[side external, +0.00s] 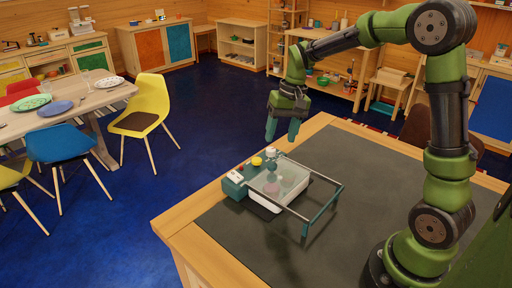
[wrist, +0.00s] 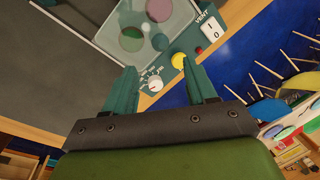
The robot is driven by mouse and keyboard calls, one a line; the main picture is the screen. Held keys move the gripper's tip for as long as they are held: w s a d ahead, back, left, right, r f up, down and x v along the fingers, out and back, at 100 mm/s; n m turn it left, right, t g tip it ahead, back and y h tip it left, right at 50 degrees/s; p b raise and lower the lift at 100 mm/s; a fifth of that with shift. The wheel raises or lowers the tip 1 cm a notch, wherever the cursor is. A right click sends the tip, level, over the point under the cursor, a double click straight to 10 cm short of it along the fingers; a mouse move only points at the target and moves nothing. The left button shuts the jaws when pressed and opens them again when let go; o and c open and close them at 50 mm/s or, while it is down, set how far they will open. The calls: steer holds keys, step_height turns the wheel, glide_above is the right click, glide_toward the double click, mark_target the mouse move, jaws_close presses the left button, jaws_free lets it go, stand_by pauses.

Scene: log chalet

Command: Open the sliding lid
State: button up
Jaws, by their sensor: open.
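A teal device (side external: 233,187) with a white bin stands on the table, and a clear sliding lid (side external: 292,178) appears to lie over the bin between two rails. A pinkish shape and a dark green round shape show in or on it; I cannot tell which. The lid also shows at the top of the wrist view (wrist: 178,22). My gripper (side external: 283,130) is open and empty, pointing down above the device's far end. In the wrist view its two teal fingers (wrist: 160,82) flank the white dial (wrist: 156,83), apart from the lid.
The panel carries a yellow button (wrist: 178,61), a red button and a white switch (wrist: 210,28) marked VENT. The rails end at a teal crossbar (side external: 322,212) on the dark mat (side external: 375,185). The mat is clear right of the device. Chairs and a dining table (side external: 75,100) stand away left.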

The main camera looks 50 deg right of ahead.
mark_target(274, 163)
steer(key=f, duration=0.3)
steer(key=a+f, duration=0.1)
steer(key=f, duration=0.2)
steer(key=w+f, duration=0.1)
steer(key=f, duration=0.2)
steer(key=shift+a+f, duration=0.2)
steer(key=shift+a, duration=0.1)
steer(key=shift+c, duration=0.3)
jaws_close()
